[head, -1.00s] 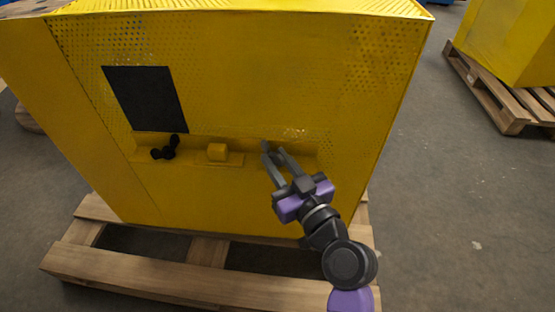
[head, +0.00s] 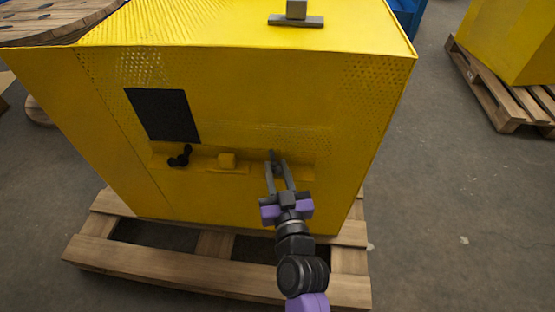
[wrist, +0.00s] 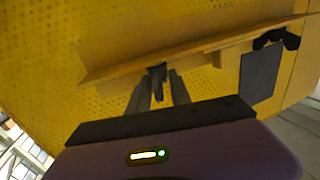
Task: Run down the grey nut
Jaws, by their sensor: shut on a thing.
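A grey block on a plate (head: 296,18) stands on top. The machine rests on a wooden pallet (head: 215,282).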

